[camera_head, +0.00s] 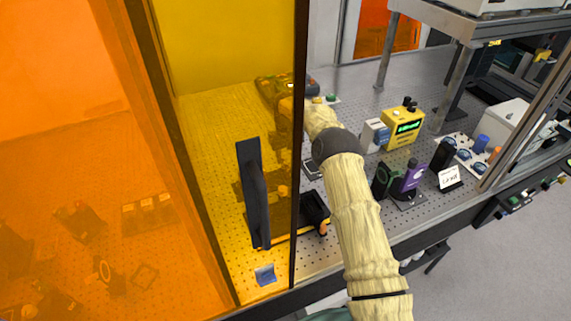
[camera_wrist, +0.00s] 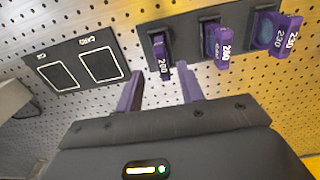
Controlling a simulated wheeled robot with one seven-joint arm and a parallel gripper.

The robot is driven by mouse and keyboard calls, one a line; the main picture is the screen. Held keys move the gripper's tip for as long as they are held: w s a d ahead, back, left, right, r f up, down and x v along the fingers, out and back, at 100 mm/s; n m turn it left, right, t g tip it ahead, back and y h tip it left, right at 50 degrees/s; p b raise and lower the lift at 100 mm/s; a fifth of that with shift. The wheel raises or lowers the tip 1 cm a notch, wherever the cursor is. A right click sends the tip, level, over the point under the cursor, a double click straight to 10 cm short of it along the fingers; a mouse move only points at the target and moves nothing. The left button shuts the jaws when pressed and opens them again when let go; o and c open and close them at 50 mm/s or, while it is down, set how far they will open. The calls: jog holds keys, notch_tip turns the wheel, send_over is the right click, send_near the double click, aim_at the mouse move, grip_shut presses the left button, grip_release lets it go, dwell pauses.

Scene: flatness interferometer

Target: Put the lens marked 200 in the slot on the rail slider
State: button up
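In the wrist view, three purple lens holders stand in a row on a dark rack plate (camera_wrist: 190,50). The left one is the lens marked 200 (camera_wrist: 162,62). The middle lens (camera_wrist: 220,45) has a mark that looks like 260, and the right lens (camera_wrist: 275,32) is marked 230. My gripper (camera_wrist: 160,72) is open, its two purple fingers apart. The lens marked 200 shows between and just beyond the fingertips, with no clear contact. In the head view my gripper is hidden beyond my forearm and the frame post. I cannot make out the rail slider's slot.
In the wrist view, a dark plate with two white-outlined squares (camera_wrist: 78,65) lies left of the rack. In the head view, amber panels (camera_head: 235,50) and a dark post (camera_head: 300,130) stand left of my arm. A yellow meter (camera_head: 403,127) and a purple device (camera_head: 411,177) stand to the right.

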jog(key=f, duration=0.1)
jog(key=f+p, duration=0.1)
jog(key=f, duration=0.2)
jog(key=shift+s+a+f, duration=0.2)
jog(key=shift+a+f, duration=0.1)
jog(key=shift+f, duration=0.1)
jog(key=shift+f+p, duration=0.2)
jog(key=shift+p, duration=0.1)
jog(key=shift+d+f, duration=0.1)
jog(key=shift+d, duration=0.05)
grip_shut()
jog(key=shift+r+p, duration=0.85)
jog(key=shift+r, duration=2.25)
jog(key=shift+d, duration=0.1)
